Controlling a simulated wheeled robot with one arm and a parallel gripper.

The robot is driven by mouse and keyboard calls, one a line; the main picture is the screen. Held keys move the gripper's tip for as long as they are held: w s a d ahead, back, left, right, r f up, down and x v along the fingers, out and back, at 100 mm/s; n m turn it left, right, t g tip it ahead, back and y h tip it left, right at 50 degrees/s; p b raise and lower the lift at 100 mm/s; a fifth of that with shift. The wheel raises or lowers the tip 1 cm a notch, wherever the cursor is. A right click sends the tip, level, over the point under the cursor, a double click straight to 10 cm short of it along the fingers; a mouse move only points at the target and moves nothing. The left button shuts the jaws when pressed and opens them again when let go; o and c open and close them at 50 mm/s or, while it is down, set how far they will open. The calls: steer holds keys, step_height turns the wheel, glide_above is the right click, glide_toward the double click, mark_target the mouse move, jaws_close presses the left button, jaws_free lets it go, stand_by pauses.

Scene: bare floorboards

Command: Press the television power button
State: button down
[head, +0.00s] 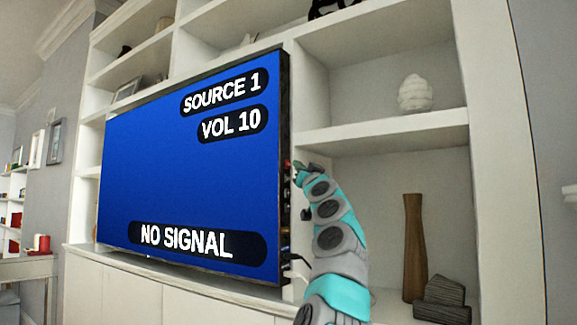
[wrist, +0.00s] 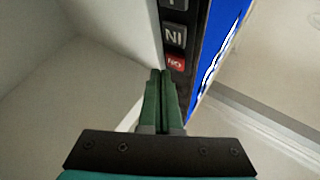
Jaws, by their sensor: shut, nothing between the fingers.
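The television (head: 185,170) is lit blue and reads "SOURCE 1", "VOL 10" and "NO SIGNAL". In the wrist view, its dark side edge (wrist: 192,75) carries a column of buttons. The lowest one in sight is a red button (wrist: 175,63) with small white lettering, which appears to be the power button. My gripper (wrist: 160,72) is shut and empty, its green fingertips just beside and below the red button. Whether they touch it I cannot tell. In the head view, my gripper (head: 298,168) is at the television's right side edge.
A grey button marked "IN" (wrist: 174,37) sits directly above the red one. White shelving (head: 380,135) surrounds the television. A white ornament (head: 415,94), a tall brown vase (head: 413,245) and dark blocks (head: 442,298) stand on the right shelves. Cables (head: 298,262) show by the television's lower right edge.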

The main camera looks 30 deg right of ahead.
steer(key=shift+w, duration=0.1)
stand_by(0.7)
steer(key=shift+w+a, duration=0.15)
steer(key=shift+w, duration=0.15)
steer(key=shift+w+a+p, duration=0.15)
steer(key=shift+w+p, duration=0.15)
steer(key=shift+w, duration=0.1)
stand_by(0.8)
steer(key=shift+s, duration=0.1)
steer(key=shift+s+d+b, duration=0.3)
steer(key=shift+s+b, duration=0.05)
steer(key=shift+s, duration=0.35)
steer(key=s, duration=0.1)
steer(key=s+d+b, duration=0.1)
steer(key=s, duration=0.2)
steer(key=shift+s+d+b, duration=0.35)
steer(key=shift+d+b, duration=0.05)
stand_by(1.9)
